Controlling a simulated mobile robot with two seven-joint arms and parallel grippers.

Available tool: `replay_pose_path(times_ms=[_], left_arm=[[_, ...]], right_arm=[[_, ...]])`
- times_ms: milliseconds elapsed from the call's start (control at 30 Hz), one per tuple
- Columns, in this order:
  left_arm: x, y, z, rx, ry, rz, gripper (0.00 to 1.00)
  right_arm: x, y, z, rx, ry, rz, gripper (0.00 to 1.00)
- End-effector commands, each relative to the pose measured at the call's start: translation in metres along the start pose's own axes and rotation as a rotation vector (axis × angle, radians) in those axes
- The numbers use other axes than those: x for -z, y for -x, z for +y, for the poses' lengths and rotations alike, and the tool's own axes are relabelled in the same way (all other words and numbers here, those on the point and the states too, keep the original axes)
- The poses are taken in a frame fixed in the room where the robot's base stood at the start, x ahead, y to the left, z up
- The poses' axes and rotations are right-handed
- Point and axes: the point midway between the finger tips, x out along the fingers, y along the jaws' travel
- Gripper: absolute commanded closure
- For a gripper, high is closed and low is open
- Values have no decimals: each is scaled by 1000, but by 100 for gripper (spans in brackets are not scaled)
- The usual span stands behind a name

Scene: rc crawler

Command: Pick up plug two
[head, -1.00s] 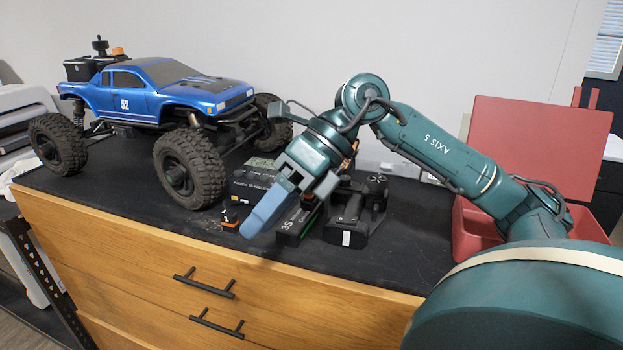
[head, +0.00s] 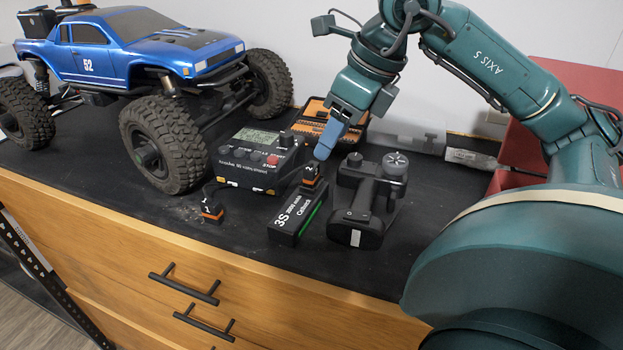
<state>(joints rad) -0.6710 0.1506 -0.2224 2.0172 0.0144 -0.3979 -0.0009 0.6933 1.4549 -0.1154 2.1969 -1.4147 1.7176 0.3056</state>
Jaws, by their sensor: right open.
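Plug two (head: 313,181) is a small black and orange plug marked 2. It sits at the back end of the black 3S battery (head: 297,212) on the dark cabinet top. My right gripper (head: 323,150) points down just above and slightly behind plug two, with nothing seen in it. Its blue fingers overlap in this view, so the gap between them is hidden. I cannot tell if a fingertip touches the plug. A second plug (head: 212,209), black and orange and marked 1, lies left of the battery. My left gripper is not in view.
A charger (head: 259,158) with a screen stands left of plug two, and a black handheld controller (head: 366,205) right of the battery. A blue crawler (head: 125,58) stands at the left. An orange bit case (head: 349,118) is behind. The front strip of the top is clear.

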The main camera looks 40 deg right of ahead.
Motion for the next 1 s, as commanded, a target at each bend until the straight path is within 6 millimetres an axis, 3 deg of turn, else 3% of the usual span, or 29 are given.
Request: replay_pose_path(times_ms=[100, 433, 600, 900, 1000], left_arm=[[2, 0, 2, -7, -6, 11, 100], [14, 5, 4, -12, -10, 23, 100], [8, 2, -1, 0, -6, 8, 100], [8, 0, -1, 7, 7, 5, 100], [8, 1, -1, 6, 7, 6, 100]], right_arm=[[0, -18, 0, -1, 0, 1, 47], [-7, -46, -4, -6, -1, 2, 47], [-8, -71, -6, -4, 0, 1, 47], [-8, -77, -7, -1, 0, -1, 47], [-8, -77, -7, -1, 0, -1, 55]])
